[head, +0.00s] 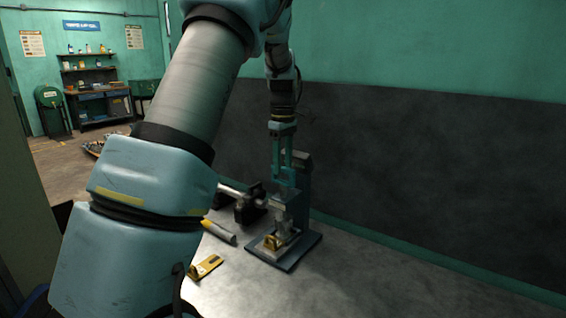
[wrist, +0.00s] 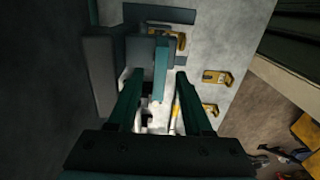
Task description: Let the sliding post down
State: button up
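A bench press-like stand with a dark blue base plate (head: 285,262) and a tall blue-grey column (head: 303,190) stands on the metal bench. Its grey block (head: 292,207) sits above a yellow piece (head: 271,242) on the base. Which part is the sliding post is hard to tell; a narrow teal bar (wrist: 160,72) shows upright at the stand in the wrist view. My gripper (head: 283,180) points down at the top of the stand. In the wrist view my gripper (wrist: 158,80) has its two green fingers apart, with the teal bar seen between them; contact cannot be told.
A yellow bracket (head: 205,266) and a grey-yellow tube (head: 219,231) lie on the bench left of the stand. A dark clamp-like part (head: 245,208) with a rod stands behind them. The wall (head: 400,140) is close behind. The bench's right front is clear.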

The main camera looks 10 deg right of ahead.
jog(key=shift+r, duration=0.15)
notch_tip(320, 180, up, 11)
jog(key=b, duration=0.2)
jog(key=shift+f, duration=0.2)
jog(key=s+a+f+m, duration=0.4)
jog(key=s+a+f, duration=0.3)
jog(key=a+f, duration=0.45)
jog(key=s+a+f+m, duration=0.3)
jog(key=s+a, duration=0.1)
jog(key=s, duration=0.3)
jog(key=s+a+f+m+t, duration=0.1)
jog(key=s+a+f, duration=0.3)
jog(key=s, duration=0.4)
jog(key=shift+a+m+t, duration=0.3)
jog(key=shift+a+m, duration=0.3)
jog(key=shift+m, duration=0.3)
